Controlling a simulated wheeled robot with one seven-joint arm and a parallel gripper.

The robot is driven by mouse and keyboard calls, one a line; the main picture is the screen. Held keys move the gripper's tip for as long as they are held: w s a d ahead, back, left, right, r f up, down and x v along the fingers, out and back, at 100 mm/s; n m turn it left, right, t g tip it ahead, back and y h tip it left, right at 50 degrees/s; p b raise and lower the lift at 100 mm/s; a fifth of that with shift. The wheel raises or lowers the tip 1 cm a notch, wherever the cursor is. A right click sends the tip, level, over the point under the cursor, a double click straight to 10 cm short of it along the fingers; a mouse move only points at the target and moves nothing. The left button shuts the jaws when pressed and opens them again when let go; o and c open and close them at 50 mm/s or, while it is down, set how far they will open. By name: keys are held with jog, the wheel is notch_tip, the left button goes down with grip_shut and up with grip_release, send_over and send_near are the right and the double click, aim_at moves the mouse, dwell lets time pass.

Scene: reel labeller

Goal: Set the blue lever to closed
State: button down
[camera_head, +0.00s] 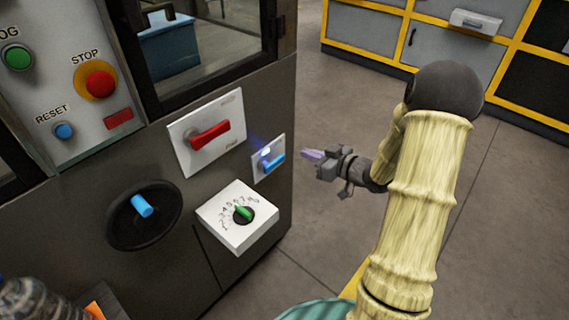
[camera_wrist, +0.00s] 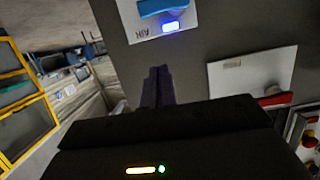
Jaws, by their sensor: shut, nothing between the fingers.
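The blue lever (camera_head: 272,163) sits on a small pale plate (camera_head: 259,176) on the machine's front, near its right edge. A lit blue-white lamp (camera_head: 266,151) glows just above the lever. My gripper (camera_head: 308,154) is shut and empty, a short way right of the lever and apart from it. In the wrist view the blue lever (camera_wrist: 163,8) is at the top, cut by the frame edge, with the lamp (camera_wrist: 171,26) and "AIR" lettering beside it. The shut fingers (camera_wrist: 158,72) point toward the plate.
A red lever (camera_head: 210,135) on a larger white plate is left of the blue one. Below are a white box with a green dial (camera_head: 243,213) and a black wheel with a blue knob (camera_head: 142,205). A stop button (camera_head: 99,84) is upper left. Open floor lies right of the machine.

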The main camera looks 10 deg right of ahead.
aim_at(271, 162)
jog(key=shift+r, duration=0.1)
jog(key=w+a+f+b, duration=0.1)
jog(key=w+a+f, duration=0.1)
jog(key=w+a+f+b, duration=0.1)
jog(key=w+a+f, duration=0.1)
jog(key=w, duration=0.1)
jog(key=w+a+f+b, duration=0.1)
jog(key=w, duration=0.2)
jog(key=shift+a+f, duration=0.4)
jog(key=shift+f+b, duration=0.3)
jog(key=shift+f, duration=0.05)
jog(key=shift+s, duration=0.1)
jog(key=shift+a, duration=0.15)
